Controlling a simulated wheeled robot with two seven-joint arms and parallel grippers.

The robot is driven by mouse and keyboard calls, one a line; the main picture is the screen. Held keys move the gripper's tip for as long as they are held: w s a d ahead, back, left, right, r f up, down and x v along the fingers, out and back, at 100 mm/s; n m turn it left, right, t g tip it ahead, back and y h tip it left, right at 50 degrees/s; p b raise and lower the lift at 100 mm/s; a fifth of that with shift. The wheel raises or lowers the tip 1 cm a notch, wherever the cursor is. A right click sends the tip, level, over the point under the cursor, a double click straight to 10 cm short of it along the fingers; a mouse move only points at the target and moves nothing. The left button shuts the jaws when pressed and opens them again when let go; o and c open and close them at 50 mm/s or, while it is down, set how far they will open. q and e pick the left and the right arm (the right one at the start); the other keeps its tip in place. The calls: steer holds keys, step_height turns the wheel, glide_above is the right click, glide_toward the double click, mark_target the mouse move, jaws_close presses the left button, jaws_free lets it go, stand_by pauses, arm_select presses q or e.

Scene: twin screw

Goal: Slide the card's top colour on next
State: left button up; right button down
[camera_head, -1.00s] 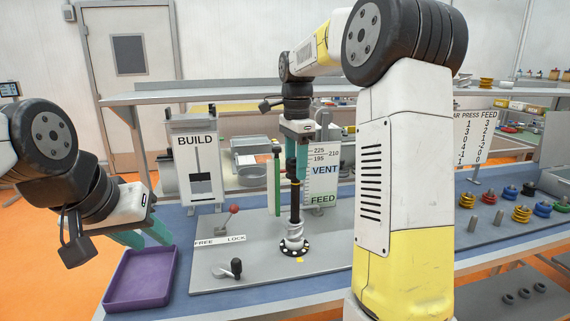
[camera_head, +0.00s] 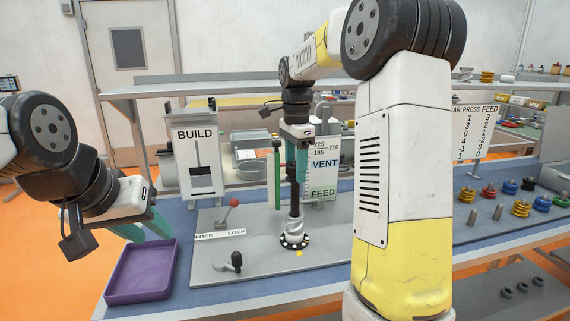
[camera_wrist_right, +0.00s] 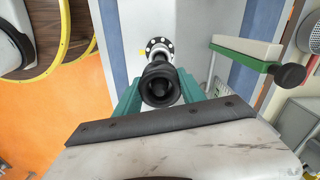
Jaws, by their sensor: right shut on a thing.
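My right gripper (camera_head: 296,176) is shut on a black round piece (camera_wrist_right: 161,86), seen end-on between the teal fingers in the right wrist view. In the head view the gripper is above the steel spiral screw (camera_head: 294,228), in line with it, and a dark shaft (camera_head: 294,200) shows between them. The screw stands on a black flange with white dots (camera_head: 294,242). The card (camera_head: 473,135) at the right reads "AR PRESS FEED" with number columns; my right arm hides its left edge, and I see no colours on it. My left gripper (camera_head: 143,230) is open and empty above the purple tray.
Coloured ringed pieces (camera_head: 521,208) stand on the bench at the right. A purple tray (camera_head: 141,297) is at the left. A red-knobbed lever (camera_head: 229,213) and a black-knobbed crank (camera_head: 235,262) are on the grey plate. A green bar (camera_head: 277,178) stands close left of my right gripper.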

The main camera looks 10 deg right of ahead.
mark_target(295, 188)
steer(key=shift+f, duration=2.95)
steer(key=c, duration=0.6)
jaws_free()
steer(key=shift+f, duration=0.1)
steer(key=shift+r, duration=3.9)
